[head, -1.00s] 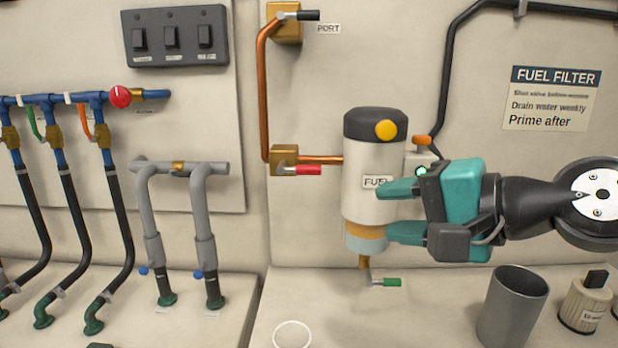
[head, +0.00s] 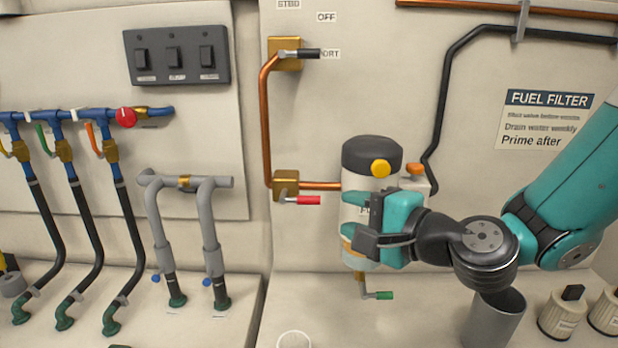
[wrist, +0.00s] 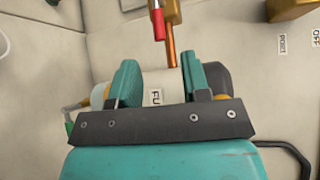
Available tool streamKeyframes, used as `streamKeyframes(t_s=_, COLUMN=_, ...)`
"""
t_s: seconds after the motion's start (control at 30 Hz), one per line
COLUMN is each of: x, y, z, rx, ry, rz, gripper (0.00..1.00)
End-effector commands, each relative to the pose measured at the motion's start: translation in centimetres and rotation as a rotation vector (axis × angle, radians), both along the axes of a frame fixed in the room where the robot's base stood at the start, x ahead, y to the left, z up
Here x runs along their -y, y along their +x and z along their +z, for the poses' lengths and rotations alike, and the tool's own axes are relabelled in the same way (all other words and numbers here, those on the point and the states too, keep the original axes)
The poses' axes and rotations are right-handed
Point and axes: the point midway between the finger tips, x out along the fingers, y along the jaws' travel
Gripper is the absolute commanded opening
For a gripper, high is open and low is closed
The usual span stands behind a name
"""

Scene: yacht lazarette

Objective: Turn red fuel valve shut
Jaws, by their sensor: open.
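The red fuel valve handle (head: 308,200) points right from a brass valve body (head: 286,185) on the copper pipe, left of the fuel filter. In the wrist view the red handle (wrist: 158,24) shows at the top, beyond the fingertips, beside the copper pipe (wrist: 171,50). My gripper (head: 350,218) is in front of the fuel filter (head: 374,157), to the right of the red handle and apart from it. In the wrist view my gripper (wrist: 159,75) is open with nothing held. The filter's label shows between the fingers.
A black-handled valve (head: 305,54) sits above on the same pipe. A green drain handle (head: 383,295) is under the filter. A grey cup (head: 494,322) stands below my arm. A switch panel (head: 177,54) and grey pipes (head: 185,182) are left. Wall around the red handle is clear.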

Motion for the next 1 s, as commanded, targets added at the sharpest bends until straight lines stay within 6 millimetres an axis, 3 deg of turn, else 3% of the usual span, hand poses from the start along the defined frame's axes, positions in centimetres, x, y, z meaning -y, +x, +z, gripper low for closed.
streamKeyframes(t_s=0.33, x=-1.3, y=1.5, z=0.0, rx=-0.012, ry=-0.006, rz=-0.013, gripper=0.43)
streamKeyframes(t_s=0.7, x=-6.1, y=6.4, z=-1.0, rx=-0.004, ry=-0.005, rz=-0.009, gripper=0.43)
streamKeyframes(t_s=1.0, x=-7.1, y=7.6, z=-1.6, rx=-0.005, ry=-0.003, rz=-0.013, gripper=0.43)
